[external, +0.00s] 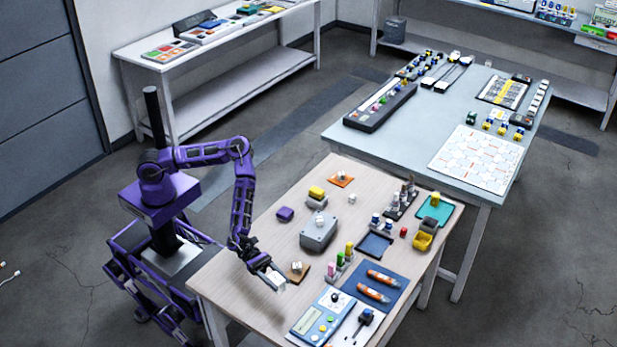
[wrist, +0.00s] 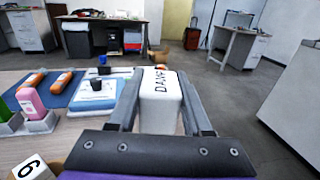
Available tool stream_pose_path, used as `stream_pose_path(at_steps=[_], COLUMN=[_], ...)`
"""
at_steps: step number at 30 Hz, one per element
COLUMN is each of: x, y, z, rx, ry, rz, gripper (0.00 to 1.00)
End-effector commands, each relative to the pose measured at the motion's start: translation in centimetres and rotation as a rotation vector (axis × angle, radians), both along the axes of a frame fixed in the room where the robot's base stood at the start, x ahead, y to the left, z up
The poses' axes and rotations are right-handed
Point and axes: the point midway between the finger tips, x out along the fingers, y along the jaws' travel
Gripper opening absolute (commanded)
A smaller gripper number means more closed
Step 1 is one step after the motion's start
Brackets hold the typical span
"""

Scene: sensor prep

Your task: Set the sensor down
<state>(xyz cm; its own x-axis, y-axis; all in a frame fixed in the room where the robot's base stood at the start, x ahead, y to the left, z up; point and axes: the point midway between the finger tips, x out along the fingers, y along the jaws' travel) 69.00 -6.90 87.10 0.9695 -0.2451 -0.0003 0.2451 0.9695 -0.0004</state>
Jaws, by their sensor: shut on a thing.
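The block's face carries dark lettering that reads like "DAMP", partly cut off. A small orange-brown part shows at its far end. I cannot tell whether the block touches the table.
A brown pad (external: 300,276) bearing a white cube lies just right of my gripper. A bottle rack (external: 333,277), a blue and white panel (external: 311,321) and a blue mat (external: 391,279) with orange tools lie farther right. A grey box (external: 318,238) stands behind.

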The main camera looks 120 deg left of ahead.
Motion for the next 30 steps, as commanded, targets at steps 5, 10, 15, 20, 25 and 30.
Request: stream_pose_path(at_steps=[5,10,15,20,25,30], x=[-6.1,-12.5,-18.1,-21.3,-22.5,-22.5], y=[4.0,6.0,6.7,6.7,6.6,6.6], z=[-1.2,-0.9,0.3,1.4,0.5,-2.8], rx=[-0.005,-0.005,-0.003,-0.002,-0.002,-0.003], ry=[0.004,0.001,0.0,-0.001,0.0,0.001], rz=[-0.038,-0.084,-0.12,-0.139,-0.146,-0.147], gripper=[0.0,0.0,0.0,0.0,0.0,0.0])
